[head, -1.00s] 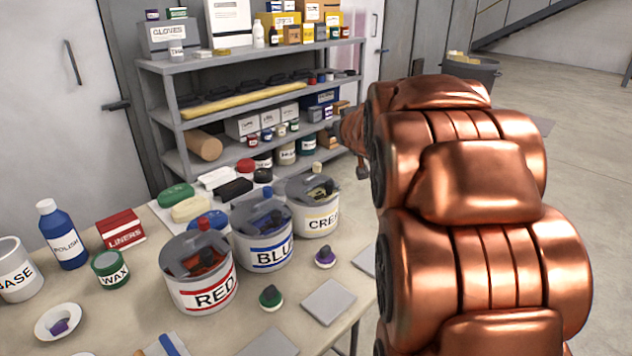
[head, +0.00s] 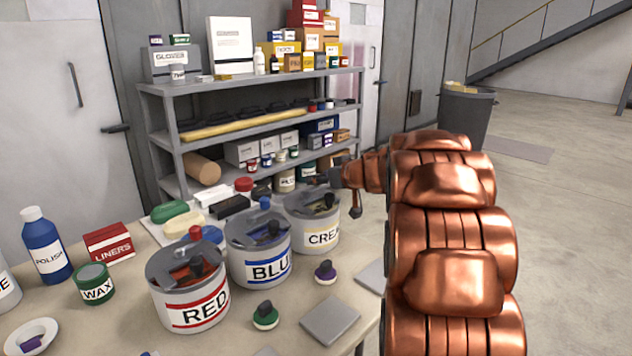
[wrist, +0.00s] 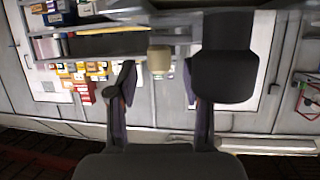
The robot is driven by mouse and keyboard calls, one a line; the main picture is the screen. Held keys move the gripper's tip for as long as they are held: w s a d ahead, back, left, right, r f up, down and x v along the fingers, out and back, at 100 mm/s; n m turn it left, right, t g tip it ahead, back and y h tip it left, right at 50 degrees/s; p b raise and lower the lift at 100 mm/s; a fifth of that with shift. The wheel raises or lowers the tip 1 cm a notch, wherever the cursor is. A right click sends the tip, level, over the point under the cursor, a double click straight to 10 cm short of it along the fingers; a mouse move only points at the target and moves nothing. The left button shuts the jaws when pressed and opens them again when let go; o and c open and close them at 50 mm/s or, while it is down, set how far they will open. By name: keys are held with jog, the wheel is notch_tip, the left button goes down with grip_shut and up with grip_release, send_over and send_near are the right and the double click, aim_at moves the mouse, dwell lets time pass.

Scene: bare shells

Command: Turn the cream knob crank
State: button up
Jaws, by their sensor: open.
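The cream tub (head: 310,238), labelled CREAM, stands at the right end of a row of three tubs on the table. Its crank knob is not seen in the head view, where my gripper (head: 336,178) is at the tub's upper right edge. In the wrist view, a cream cylindrical knob (wrist: 160,60) shows between the two fingertips of my gripper (wrist: 160,78). The fingers are open, with a visible gap on either side of the knob. Whether they touch it elsewhere is not shown.
The blue tub (head: 255,265) and red tub (head: 188,300) stand left of the cream one. A loaded shelf unit (head: 165,140) stands behind the table. Open floor lies right.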

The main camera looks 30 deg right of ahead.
jog(key=shift+x, duration=1.35)
grip_shut()
